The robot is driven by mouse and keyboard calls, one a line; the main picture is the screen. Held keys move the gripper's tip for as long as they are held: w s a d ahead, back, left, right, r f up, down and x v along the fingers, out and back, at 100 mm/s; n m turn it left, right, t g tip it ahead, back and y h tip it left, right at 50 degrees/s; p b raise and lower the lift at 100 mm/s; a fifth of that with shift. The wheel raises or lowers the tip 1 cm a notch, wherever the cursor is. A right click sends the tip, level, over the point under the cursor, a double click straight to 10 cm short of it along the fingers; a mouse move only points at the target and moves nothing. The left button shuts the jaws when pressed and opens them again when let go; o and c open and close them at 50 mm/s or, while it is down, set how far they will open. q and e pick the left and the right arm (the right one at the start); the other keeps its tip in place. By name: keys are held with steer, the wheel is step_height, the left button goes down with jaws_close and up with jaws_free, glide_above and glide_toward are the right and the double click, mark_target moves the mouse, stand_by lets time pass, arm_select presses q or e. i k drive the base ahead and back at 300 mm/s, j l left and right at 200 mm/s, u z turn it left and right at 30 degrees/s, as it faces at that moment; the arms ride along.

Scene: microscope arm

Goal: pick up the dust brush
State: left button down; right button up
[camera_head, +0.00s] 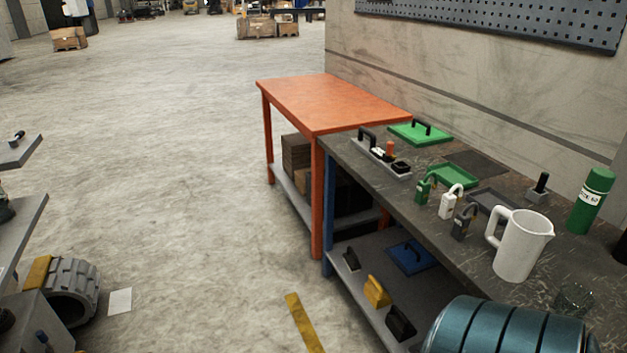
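I cannot tell for sure which thing is the dust brush. On the lower shelf of the dark-topped bench stand a yellow block-like piece with a handle (377,291), a black one of similar shape (400,323) and a smaller dark one (351,260); any of these may be a brush, but bristles are too small to make out. Neither of my grippers shows in the head view.
The dark bench (345,157) carries a white pitcher (521,246), a green bottle (591,200), several padlocks and a green lidded tray (420,133). An orange table (330,101) adjoins it. A teal ribbed thing (500,328) fills the bottom right. Floor at left centre is clear.

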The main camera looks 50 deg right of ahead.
mark_target(351, 260)
steer(key=z, duration=1.9)
steer(key=i+j+z, duration=0.5)
steer(key=i, duration=0.25)
steer(key=i+j+z, duration=0.45)
steer(key=i+j, duration=0.2)
steer(key=j, duration=0.15)
